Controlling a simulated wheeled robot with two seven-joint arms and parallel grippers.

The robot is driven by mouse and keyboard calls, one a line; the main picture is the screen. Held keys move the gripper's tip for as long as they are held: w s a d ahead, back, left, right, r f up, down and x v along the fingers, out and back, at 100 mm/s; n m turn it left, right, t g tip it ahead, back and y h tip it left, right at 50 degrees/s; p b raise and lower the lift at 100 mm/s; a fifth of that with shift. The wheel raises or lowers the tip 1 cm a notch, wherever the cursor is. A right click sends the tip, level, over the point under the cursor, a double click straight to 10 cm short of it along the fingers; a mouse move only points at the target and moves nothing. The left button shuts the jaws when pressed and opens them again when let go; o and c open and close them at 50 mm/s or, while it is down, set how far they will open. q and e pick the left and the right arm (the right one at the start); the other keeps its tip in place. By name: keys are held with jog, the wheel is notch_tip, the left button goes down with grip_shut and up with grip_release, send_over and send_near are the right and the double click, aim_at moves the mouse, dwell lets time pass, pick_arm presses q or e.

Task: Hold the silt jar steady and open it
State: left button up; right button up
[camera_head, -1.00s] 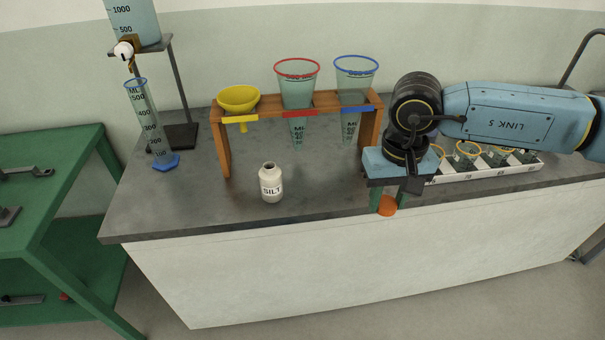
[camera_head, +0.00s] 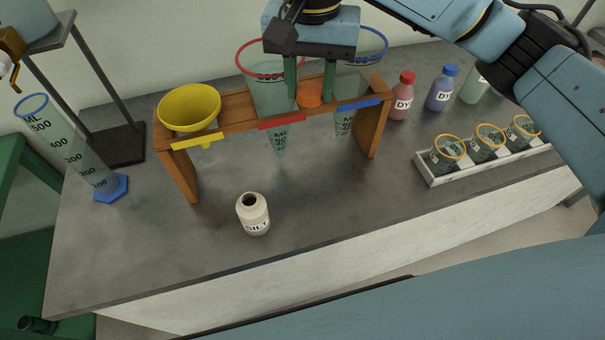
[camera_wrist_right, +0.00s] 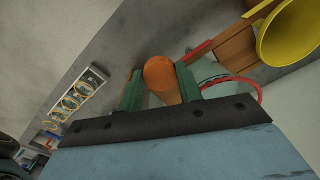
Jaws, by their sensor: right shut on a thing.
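The silt jar (camera_head: 253,214), white with a "SILT" label, stands upright on the grey bench. Its dark mouth is open, with no lid on it. In the right wrist view the orange cap (camera_wrist_right: 161,76) also shows between the fingers.
A wooden rack (camera_head: 372,133) holds a yellow funnel (camera_head: 189,108) and two clear cones. A measuring cylinder (camera_head: 72,150) stands left. A white tray (camera_head: 436,180) of beakers and dye bottles (camera_head: 402,97) are right. Bench around the jar is clear.

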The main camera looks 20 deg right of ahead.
notch_tip(320, 180, down, 9)
send_over(308, 195)
notch_tip(308, 195, down, 13)
jog(key=shift+f, duration=0.2)
notch_tip(308, 195, down, 4)
jog(key=shift+f, duration=0.4)
pick_arm(q)
jog(key=shift+s+f, duration=0.1)
jog(key=shift+s, duration=0.4)
jog(key=shift+f, duration=0.1)
pick_arm(e)
jog(key=shift+f+b, duration=0.2)
jog(key=shift+b, duration=0.15)
jog(key=o, duration=1.1)
jog(key=shift+r, duration=0.1)
pick_arm(q)
jog(key=shift+a+f, duration=0.1)
